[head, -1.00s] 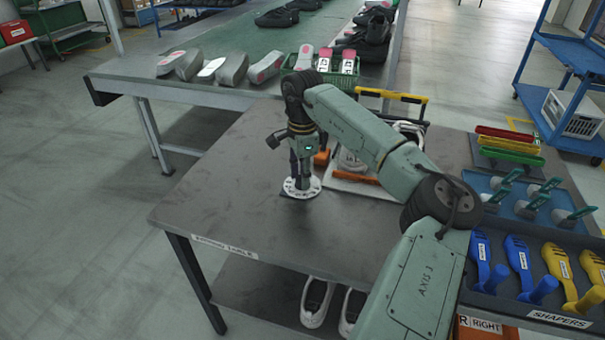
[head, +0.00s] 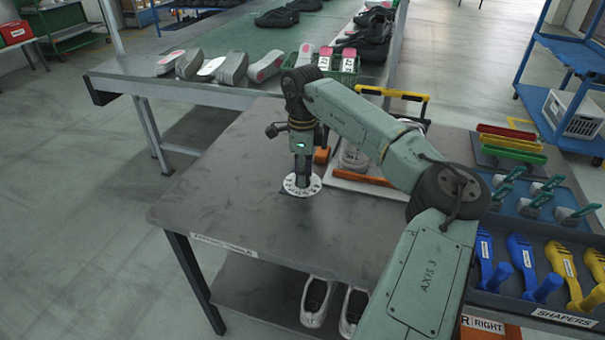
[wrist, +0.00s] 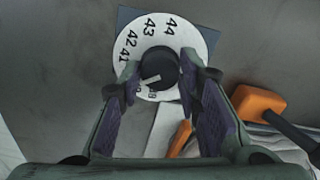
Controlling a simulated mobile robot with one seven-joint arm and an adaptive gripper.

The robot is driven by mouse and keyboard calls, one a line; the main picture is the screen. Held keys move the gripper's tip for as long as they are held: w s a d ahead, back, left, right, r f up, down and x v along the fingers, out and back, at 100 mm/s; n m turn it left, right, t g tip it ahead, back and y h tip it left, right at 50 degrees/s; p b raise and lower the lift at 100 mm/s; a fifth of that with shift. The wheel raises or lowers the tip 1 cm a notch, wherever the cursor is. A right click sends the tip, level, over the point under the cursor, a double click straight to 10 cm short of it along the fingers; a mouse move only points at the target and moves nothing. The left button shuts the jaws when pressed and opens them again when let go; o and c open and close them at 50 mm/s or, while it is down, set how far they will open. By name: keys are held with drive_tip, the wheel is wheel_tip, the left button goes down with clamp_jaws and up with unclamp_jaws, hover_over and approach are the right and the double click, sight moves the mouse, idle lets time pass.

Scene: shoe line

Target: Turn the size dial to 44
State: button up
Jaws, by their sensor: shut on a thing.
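The size dial is a white disc (wrist: 185,40) with black numbers on a dark square plate, flat on the grey table; it also shows in the head view (head: 301,190). In the wrist view 41, 42, 43 and 44 read clearly along the upper side. Lower numbers are partly hidden by my left finger. The black knob (wrist: 160,64) stands in the middle with a white pointer mark (wrist: 151,79) on its lower left, away from 44 and towards the partly covered numbers. My gripper (wrist: 160,74) points down over the dial, its fingers shut on the knob from both sides.
An orange-headed tool (wrist: 258,102) lies close to my right finger. A white tray (head: 350,185) with an orange-handled item stands right of the dial. Shapers (head: 525,262) fill a rack at the right. The table's left and front are bare.

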drive_tip(key=m+b, duration=0.1)
drive_tip(key=m, duration=0.5)
drive_tip(key=shift+m, duration=0.3)
drive_tip(key=m+b, duration=0.1)
drive_tip(key=m, duration=0.5)
drive_tip(key=shift+b, duration=0.35)
drive_tip(key=m+b, duration=0.1)
drive_tip(key=m, duration=0.5)
drive_tip(key=shift+m, duration=0.4)
drive_tip(key=m+b, duration=0.1)
drive_tip(key=m, duration=0.4)
drive_tip(key=shift+m+b, duration=0.3)
drive_tip(key=shift+m, duration=0.3)
drive_tip(key=o, duration=1.2)
drive_tip(key=shift+c, duration=0.2)
drive_tip(key=shift+r, duration=0.1)
wheel_tip(320, 180, up, 12)
